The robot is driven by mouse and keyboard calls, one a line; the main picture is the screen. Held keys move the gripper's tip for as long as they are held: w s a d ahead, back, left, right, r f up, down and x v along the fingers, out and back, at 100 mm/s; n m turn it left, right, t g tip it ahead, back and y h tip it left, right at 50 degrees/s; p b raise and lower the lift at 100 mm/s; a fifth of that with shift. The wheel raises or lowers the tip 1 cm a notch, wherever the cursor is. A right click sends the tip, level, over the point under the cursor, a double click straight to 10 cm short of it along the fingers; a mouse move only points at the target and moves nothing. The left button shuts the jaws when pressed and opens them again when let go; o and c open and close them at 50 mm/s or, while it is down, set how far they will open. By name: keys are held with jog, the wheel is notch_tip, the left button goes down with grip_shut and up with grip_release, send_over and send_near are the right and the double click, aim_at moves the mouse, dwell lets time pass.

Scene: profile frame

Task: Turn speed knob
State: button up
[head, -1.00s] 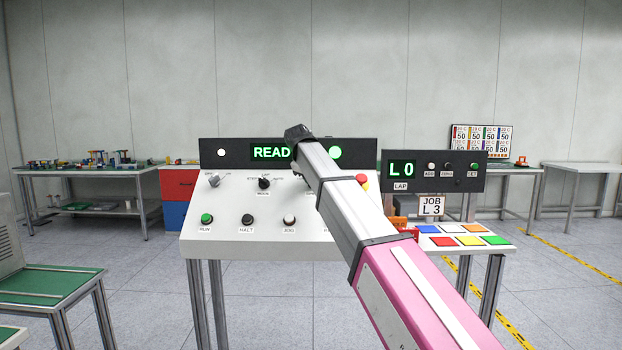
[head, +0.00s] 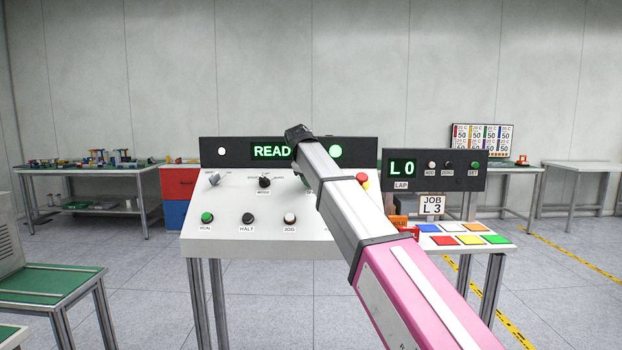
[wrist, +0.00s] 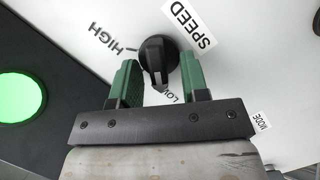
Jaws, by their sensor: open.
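In the wrist view the black speed knob (wrist: 155,52) sits on the white sloped panel (wrist: 235,75), among the labels SPEED, HIGH and LOW. Its grey pointer faces down in the picture, near the LOW label. My gripper (wrist: 158,66) is open, with one green finger on each side of the knob. I cannot tell whether either finger touches it. In the head view my arm covers the knob and my gripper; the rest of the control panel (head: 222,236) is visible, below a green display starting with READ (head: 271,152).
The panel also carries a grey selector (head: 214,179), a mode knob (head: 264,183), and buttons such as green RUN (head: 207,217). A red button (head: 362,180) is right beside my arm. At right stand the lap counter (head: 435,170), showing L 0, and a JOB L 3 card (head: 432,205).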

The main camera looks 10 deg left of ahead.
jog(key=shift+r, duration=0.1)
jog(key=v, duration=1)
jog(key=shift+s+r, duration=0.2)
jog(key=shift+r, duration=0.05)
